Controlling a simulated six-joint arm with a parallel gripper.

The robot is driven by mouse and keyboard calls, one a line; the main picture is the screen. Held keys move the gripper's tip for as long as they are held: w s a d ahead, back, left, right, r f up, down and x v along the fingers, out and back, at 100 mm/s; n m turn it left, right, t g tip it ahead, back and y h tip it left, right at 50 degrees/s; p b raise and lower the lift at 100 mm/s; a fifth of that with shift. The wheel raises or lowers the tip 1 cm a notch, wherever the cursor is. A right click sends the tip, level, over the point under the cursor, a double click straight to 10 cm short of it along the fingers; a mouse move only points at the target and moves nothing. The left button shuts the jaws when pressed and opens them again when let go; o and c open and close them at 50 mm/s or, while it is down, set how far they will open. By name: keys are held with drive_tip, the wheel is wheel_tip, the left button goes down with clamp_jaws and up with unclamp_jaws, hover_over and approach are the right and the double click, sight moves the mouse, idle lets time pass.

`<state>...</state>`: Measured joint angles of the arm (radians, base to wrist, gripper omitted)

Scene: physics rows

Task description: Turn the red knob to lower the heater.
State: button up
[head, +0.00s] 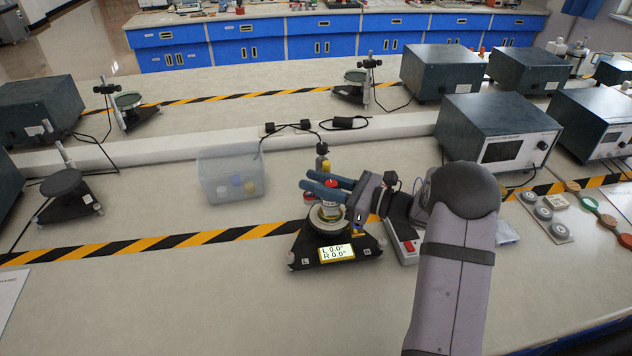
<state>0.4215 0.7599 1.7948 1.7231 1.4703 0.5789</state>
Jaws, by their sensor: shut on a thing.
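A small instrument (310,243) with a black three-cornered base stands on the bench in the middle of the head view. Its lit display (337,253) reads L 0.0° and R 0.0°. The fingers hide much of the upright part. No part is clearly marked as a heater.
A clear bin (231,176) with small balls stands left of the instrument. A red-switched power strip (403,240) lies close to its right. Boxy devices (497,133) stand at the right. A striped tape line (180,240) crosses the bench. The front left is mostly bare.

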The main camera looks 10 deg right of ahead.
drive_tip(key=shift+w+d+m+t+h+b, duration=0.2)
drive_tip(key=shift+m+t+h, duration=0.5)
drive_tip(key=shift+t+h, duration=0.1)
drive_tip(key=shift+w+d+m+t+h+b, duration=0.15)
drive_tip(key=shift+w+m+t+h+b, duration=0.05)
drive_tip(key=shift+m+t+h, duration=0.55)
drive_tip(key=o, duration=0.8)
drive_tip(key=shift+r, duration=0.1)
drive_tip(key=shift+n+y, duration=0.25)
drive_tip(key=shift+n, duration=0.1)
